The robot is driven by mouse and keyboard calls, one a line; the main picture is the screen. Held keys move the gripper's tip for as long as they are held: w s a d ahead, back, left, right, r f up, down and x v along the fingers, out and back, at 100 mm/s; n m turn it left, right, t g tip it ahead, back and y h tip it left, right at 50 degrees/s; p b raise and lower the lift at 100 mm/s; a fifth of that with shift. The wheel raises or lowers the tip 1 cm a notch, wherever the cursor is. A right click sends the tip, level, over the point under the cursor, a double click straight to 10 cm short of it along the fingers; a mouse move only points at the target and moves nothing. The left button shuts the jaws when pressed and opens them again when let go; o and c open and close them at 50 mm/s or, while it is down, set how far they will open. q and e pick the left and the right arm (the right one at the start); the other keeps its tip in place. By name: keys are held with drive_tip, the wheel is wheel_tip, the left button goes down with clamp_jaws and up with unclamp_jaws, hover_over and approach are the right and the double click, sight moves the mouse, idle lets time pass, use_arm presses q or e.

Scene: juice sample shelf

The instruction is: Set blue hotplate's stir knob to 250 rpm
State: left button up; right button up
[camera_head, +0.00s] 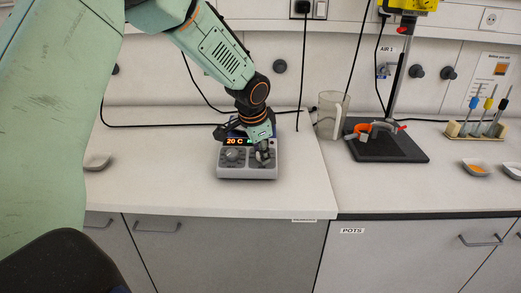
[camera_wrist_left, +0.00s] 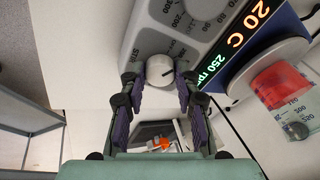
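The hotplate (camera_head: 247,172) stands on the left bench with its grey control panel facing me, and a blue edge shows by its display. The display in the wrist view (camera_wrist_left: 240,45) reads 20 C in orange and 250 rpm in green. The white stir knob (camera_wrist_left: 160,72) has a dark pointer line. My left gripper (camera_head: 264,154) is at the right side of the panel. In the wrist view its fingers (camera_wrist_left: 163,84) stand on either side of the knob, with small gaps seeming to show. The other knob (camera_head: 232,154) is to the left. My right gripper is not in view.
A clear beaker or jug (camera_head: 331,115) and a black stand base (camera_head: 400,149) are to the right. A pipette rack (camera_head: 475,133) and small dishes (camera_head: 475,170) are farther right. A dish (camera_head: 97,163) sits left. A container with red contents (camera_wrist_left: 283,85) shows beyond the display.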

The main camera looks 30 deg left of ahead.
use_arm(q)
drive_tip(key=o, duration=0.4)
drive_tip(key=shift+w, duration=0.1)
drive_tip(key=shift+o, duration=0.2)
drive_tip(key=shift+r, duration=0.1)
drive_tip(key=v, duration=1.1)
drive_tip(key=shift+s+r, duration=0.3)
drive_tip(key=shift+s+d, duration=0.1)
